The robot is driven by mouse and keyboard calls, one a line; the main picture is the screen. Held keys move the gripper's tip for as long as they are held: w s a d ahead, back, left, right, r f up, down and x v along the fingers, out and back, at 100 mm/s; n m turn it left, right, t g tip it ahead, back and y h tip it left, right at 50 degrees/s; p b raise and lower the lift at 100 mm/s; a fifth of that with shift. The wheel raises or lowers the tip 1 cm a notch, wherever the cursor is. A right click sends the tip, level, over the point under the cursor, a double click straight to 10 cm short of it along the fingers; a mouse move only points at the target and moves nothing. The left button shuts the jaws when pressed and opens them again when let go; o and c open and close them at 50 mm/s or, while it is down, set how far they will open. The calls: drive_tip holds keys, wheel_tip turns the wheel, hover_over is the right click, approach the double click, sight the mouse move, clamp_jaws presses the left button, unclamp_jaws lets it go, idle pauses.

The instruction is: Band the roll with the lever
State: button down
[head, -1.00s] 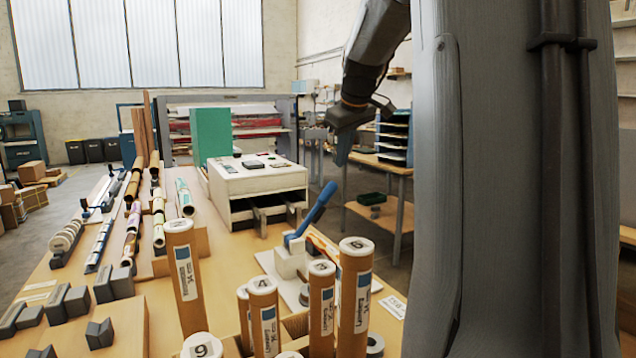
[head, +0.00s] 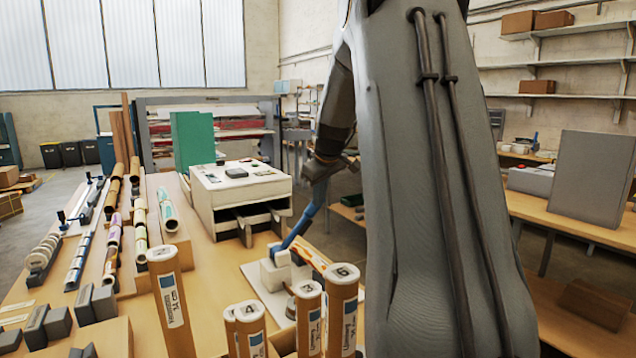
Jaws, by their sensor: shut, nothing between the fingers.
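A blue lever (head: 296,228) slants up and to the right from a small white block (head: 275,271) on a pale base plate on the table. A roll with a printed orange and white wrap (head: 312,257) lies just behind and right of the lever, partly hidden. My gripper (head: 318,192) is shut and empty, pointing down at the lever's upper end. The two overlap in the view, and I cannot tell whether they touch.
Several upright brown tubes with numbered caps (head: 342,310) stand in front of the lever. A white laminator box (head: 240,195) is behind it. Long rolls (head: 112,225) lie at the left. My arm column hides the table's right side.

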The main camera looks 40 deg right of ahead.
drive_tip(key=shift+w+d+f, duration=0.35)
drive_tip(key=shift+w+f, duration=0.25)
drive_tip(key=shift+w, duration=0.1)
drive_tip(key=shift+d, duration=0.1)
